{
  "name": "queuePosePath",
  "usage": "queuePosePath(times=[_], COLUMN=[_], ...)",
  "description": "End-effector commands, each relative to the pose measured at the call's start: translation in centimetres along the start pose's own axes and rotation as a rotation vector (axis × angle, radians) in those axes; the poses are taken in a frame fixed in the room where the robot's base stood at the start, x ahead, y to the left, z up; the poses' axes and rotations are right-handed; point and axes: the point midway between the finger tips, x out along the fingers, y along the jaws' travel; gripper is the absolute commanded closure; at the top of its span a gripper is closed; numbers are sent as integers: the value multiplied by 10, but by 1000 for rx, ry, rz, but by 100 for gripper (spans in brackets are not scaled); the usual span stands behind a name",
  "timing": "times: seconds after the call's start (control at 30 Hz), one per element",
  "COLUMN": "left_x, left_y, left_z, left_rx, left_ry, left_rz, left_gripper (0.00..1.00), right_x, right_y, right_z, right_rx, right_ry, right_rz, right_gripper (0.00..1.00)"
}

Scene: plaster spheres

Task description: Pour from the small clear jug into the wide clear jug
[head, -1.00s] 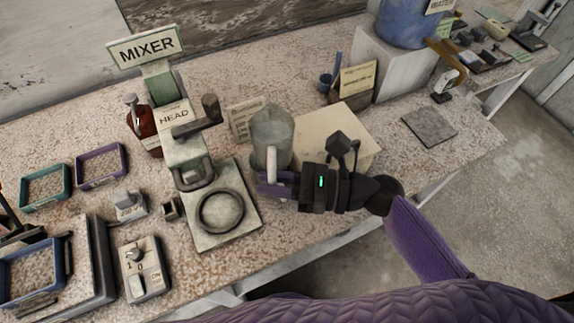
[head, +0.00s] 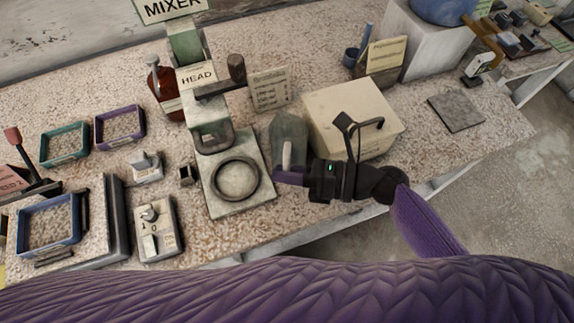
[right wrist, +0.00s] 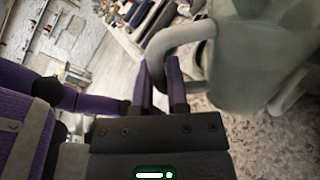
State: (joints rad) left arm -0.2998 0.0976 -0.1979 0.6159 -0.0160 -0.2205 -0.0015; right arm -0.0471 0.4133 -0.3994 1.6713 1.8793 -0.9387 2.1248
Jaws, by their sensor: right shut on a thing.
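A clear, greenish-grey jug (head: 292,133) stands upright between the mixer and a cream box. Its pale handle (head: 287,156) faces me. My right gripper (head: 290,175) is shut on this handle. In the right wrist view the handle (right wrist: 182,35) passes between the fingers (right wrist: 160,85), and the jug body (right wrist: 255,50) fills the upper right. I cannot tell whether it is the small or the wide jug, and no second jug shows. Its contents cannot be made out, nor whether its base touches the table. My left gripper is out of view.
The mixer (head: 200,95) with its ring base (head: 210,201) is left of the jug. The cream box (head: 350,108) is close on the right. A small card sign (head: 268,90) stands behind. Trays (head: 65,143) and a switch box (head: 155,228) lie left.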

Motion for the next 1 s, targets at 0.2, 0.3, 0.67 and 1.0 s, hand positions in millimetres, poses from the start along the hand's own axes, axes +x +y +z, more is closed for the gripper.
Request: queuePosePath(times=[0.2,0.3,0.67,1.0], left_x=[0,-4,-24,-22], left_y=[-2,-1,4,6], left_z=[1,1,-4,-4], left_rx=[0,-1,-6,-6], left_ry=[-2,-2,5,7], left_rz=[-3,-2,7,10], left_gripper=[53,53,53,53], right_x=[0,0,4,4], right_y=[0,2,7,6], right_z=[1,3,12,11], right_rx=[0,6,87,87], right_ry=[-1,0,12,12], right_rz=[0,0,1,0], right_gripper=[100,100,100,100])
